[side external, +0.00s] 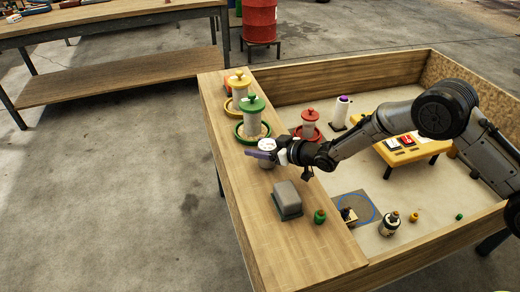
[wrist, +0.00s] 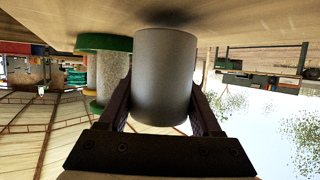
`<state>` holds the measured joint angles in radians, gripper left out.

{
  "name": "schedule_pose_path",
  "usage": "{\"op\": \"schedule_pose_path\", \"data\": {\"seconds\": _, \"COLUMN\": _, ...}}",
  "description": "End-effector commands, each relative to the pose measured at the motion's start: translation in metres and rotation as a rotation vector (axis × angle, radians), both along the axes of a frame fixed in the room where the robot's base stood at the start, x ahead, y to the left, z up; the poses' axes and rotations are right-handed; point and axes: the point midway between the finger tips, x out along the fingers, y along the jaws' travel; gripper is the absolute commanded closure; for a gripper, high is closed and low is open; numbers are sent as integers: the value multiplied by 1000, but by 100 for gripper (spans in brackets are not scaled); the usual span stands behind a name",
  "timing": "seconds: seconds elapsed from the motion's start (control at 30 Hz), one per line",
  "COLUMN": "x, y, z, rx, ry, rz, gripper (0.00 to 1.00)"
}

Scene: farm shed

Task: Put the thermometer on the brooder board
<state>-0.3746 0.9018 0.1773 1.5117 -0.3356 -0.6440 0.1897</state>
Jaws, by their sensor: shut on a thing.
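My gripper (side external: 276,153) is shut on a grey cylinder with a round white dial-like top, which I take to be the thermometer (side external: 266,145). In the wrist view the plain grey side of the thermometer (wrist: 164,80) stands between the two fingers (wrist: 160,112). It is over the wooden ledge on the pen's left side; I cannot tell whether it touches the ledge. A grey square board with a blue ring (side external: 352,205), likely the brooder board, lies on the pen floor, right of and nearer than my gripper. A small dark item (side external: 348,215) stands at its near left part.
A green feeder (side external: 252,118) stands just behind my gripper on the ledge (side external: 240,185). A grey block (side external: 286,197) and green bottle (side external: 319,216) sit nearer. A red feeder (side external: 309,125), yellow bench (side external: 430,149) and dark-and-white jar (side external: 389,226) stand inside the pen.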

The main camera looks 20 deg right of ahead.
Motion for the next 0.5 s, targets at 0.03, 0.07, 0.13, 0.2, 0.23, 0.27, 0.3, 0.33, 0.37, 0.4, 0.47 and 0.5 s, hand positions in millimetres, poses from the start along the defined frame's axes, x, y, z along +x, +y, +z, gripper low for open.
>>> {"op": "schedule_pose_path", "data": {"seconds": 0.03, "x": 0, "y": 0, "z": -5, "rx": 1, "ry": -1, "rz": 0, "gripper": 94}}
{"op": "schedule_pose_path", "data": {"seconds": 0.07, "x": 1, "y": 0, "z": -7, "rx": 1, "ry": -3, "rz": 0, "gripper": 94}}
{"op": "schedule_pose_path", "data": {"seconds": 0.13, "x": 1, "y": 0, "z": -9, "rx": 2, "ry": -5, "rz": 0, "gripper": 94}}
{"op": "schedule_pose_path", "data": {"seconds": 0.2, "x": 1, "y": 0, "z": -10, "rx": 1, "ry": -6, "rz": 0, "gripper": 94}}
{"op": "schedule_pose_path", "data": {"seconds": 0.23, "x": 1, "y": 0, "z": -10, "rx": 1, "ry": -6, "rz": 0, "gripper": 94}}
{"op": "schedule_pose_path", "data": {"seconds": 0.27, "x": 1, "y": 0, "z": -10, "rx": 1, "ry": -5, "rz": 0, "gripper": 94}}
{"op": "schedule_pose_path", "data": {"seconds": 0.3, "x": 1, "y": 0, "z": -10, "rx": 1, "ry": -5, "rz": 1, "gripper": 94}}
{"op": "schedule_pose_path", "data": {"seconds": 0.33, "x": 1, "y": 0, "z": -10, "rx": 1, "ry": -5, "rz": 0, "gripper": 94}}
{"op": "schedule_pose_path", "data": {"seconds": 0.37, "x": 1, "y": 0, "z": -10, "rx": 1, "ry": -5, "rz": 1, "gripper": 94}}
{"op": "schedule_pose_path", "data": {"seconds": 0.4, "x": 1, "y": 0, "z": -10, "rx": 1, "ry": -5, "rz": 1, "gripper": 94}}
{"op": "schedule_pose_path", "data": {"seconds": 0.47, "x": 1, "y": 0, "z": -12, "rx": 1, "ry": -4, "rz": 0, "gripper": 94}}
{"op": "schedule_pose_path", "data": {"seconds": 0.5, "x": 1, "y": 0, "z": -13, "rx": 1, "ry": -3, "rz": 0, "gripper": 94}}
